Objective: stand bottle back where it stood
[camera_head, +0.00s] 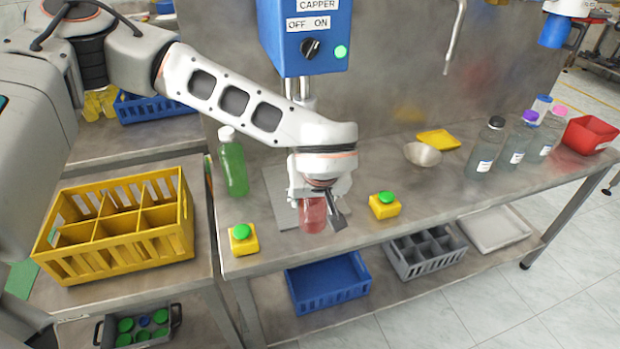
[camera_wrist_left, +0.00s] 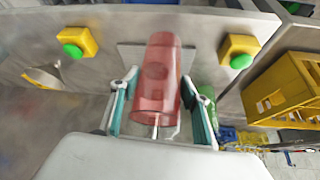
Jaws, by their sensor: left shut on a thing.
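My left gripper (camera_head: 322,196) is shut on a red bottle (camera_head: 312,218), with its fingers on either side of it. In the left wrist view the red bottle (camera_wrist_left: 163,75) lies between the two fingers (camera_wrist_left: 160,108) with its base pointing away from the camera. The bottle is over or at the front of the grey square plate (camera_head: 283,212) below the capper (camera_head: 308,40). I cannot tell whether its base touches the plate. The bottle's top is mostly hidden by the gripper in the head view. My right gripper is not in view.
Yellow boxes with green buttons stand left (camera_head: 243,240) and right (camera_head: 384,206) of the plate. A green bottle (camera_head: 234,168) with a white cap stands to the left. A yellow crate (camera_head: 120,240) is far left.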

